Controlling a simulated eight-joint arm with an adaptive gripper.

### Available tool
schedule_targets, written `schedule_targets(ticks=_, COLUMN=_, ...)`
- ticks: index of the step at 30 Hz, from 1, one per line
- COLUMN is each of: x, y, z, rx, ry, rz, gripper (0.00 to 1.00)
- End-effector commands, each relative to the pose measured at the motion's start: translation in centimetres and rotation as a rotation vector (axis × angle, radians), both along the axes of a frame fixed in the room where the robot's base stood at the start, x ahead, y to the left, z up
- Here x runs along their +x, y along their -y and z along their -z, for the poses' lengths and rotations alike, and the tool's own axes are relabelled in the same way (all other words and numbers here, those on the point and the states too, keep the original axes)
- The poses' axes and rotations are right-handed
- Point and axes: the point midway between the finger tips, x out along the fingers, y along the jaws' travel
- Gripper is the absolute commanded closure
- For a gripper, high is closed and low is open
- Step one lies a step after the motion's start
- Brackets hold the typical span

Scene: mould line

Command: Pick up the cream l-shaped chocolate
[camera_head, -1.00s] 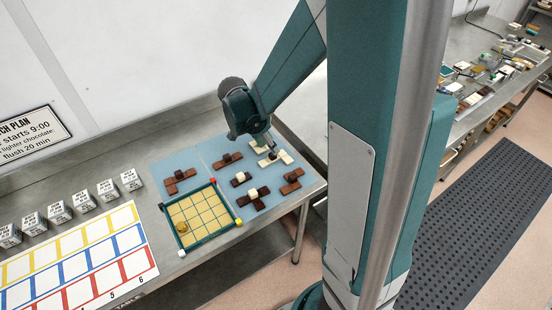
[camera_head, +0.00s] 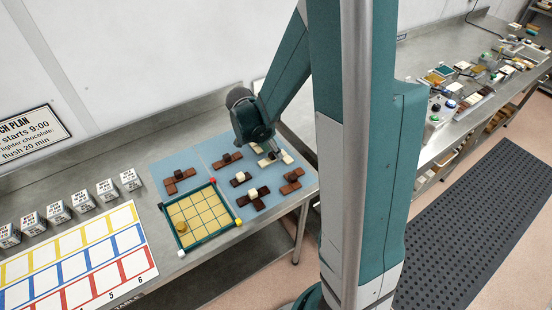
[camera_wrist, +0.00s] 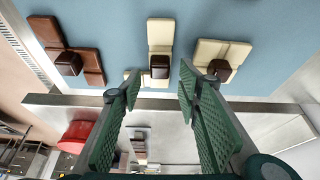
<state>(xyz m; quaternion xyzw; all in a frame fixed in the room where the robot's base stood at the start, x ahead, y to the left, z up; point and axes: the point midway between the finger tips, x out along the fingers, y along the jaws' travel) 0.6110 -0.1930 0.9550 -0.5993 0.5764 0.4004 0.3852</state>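Two cream chocolates with dark brown knobs lie on the blue mat in the wrist view. The middle one (camera_wrist: 159,30) has an upright bar and a cream part at its lower left, which looks like an L; the left finger partly covers it. The right one (camera_wrist: 238,52) is branched, and the right finger hides part of it. In the head view, cream pieces (camera_head: 287,158) show under my gripper (camera_head: 273,150), partly covered. In the wrist view my gripper (camera_wrist: 158,88) is open, its green ribbed fingers apart with no chocolate held between them.
A brown chocolate (camera_wrist: 80,36) lies left in the wrist view. Several brown chocolates, some with cream knobs, share the blue mat (camera_head: 222,187). A yellow grid mould (camera_head: 184,238) with a green frame stands front-left of them. White labelled cubes (camera_head: 106,189) line the left. The bench edge is close by.

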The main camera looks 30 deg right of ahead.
Motion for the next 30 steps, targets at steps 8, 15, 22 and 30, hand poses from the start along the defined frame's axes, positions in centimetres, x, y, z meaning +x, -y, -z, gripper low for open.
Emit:
schedule_targets(ticks=8, x=-0.01, y=0.23, z=0.56, rx=0.000, ry=0.000, rz=0.000, gripper=0.66)
schedule_targets(ticks=15, x=-0.01, y=0.23, z=0.55, rx=0.000, ry=0.000, rz=0.000, gripper=0.66)
schedule_targets(ticks=22, x=-0.01, y=0.23, z=0.55, rx=0.000, ry=0.000, rz=0.000, gripper=0.70)
schedule_targets(ticks=30, x=-0.01, y=0.23, z=0.55, rx=0.000, ry=0.000, rz=0.000, gripper=0.95)
